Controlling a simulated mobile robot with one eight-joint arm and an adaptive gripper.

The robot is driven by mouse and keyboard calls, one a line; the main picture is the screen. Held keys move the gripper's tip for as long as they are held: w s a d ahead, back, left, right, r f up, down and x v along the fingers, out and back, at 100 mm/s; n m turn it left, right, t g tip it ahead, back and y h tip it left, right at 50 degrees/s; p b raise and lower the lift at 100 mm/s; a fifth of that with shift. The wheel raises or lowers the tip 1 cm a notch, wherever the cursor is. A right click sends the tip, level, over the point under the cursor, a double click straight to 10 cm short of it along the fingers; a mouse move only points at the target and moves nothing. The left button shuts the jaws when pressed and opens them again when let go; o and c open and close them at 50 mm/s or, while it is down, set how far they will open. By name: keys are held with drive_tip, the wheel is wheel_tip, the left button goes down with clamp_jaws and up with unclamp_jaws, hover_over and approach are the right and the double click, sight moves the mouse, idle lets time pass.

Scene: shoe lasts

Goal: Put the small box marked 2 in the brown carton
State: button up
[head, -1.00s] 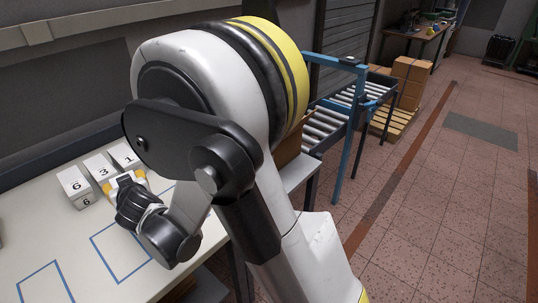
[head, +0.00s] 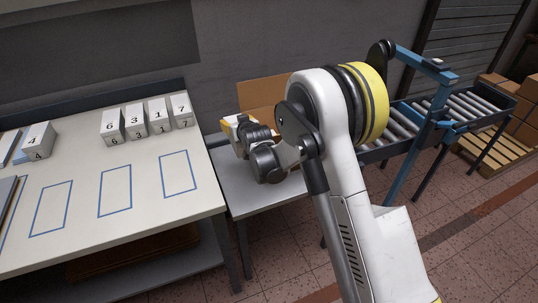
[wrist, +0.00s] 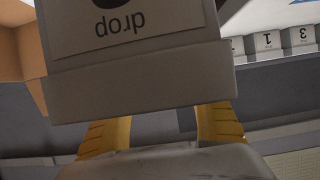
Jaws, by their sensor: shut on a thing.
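My gripper (head: 234,126) is shut on a small pale box (wrist: 140,85). In the wrist view the box sits between the yellow fingers, and dark lettering shows on its face upside down. Its number is cut off at the top edge, so I cannot read it. In the head view the box is mostly hidden by my gripper. The brown carton (head: 262,93) stands on the grey side table, partly hidden behind my arm. My gripper is at the carton's left front. A brown carton wall (wrist: 30,65) shows at the left of the wrist view.
Boxes marked 6 (head: 112,127), 3 (head: 135,122), 1 (head: 158,117) and 7 (head: 181,111) stand in a row on the white table (head: 140,225). A box marked 4 (head: 38,142) is farther left. Blue outlined rectangles there are empty. A roller conveyor (head: 400,120) stands at right.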

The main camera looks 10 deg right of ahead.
wheel_tip(320, 180, down, 18)
drive_tip(key=b, duration=0.6)
drive_tip(key=shift+a+r, duration=0.1)
drive_tip(key=shift+r, duration=0.05)
drive_tip(key=o, duration=1)
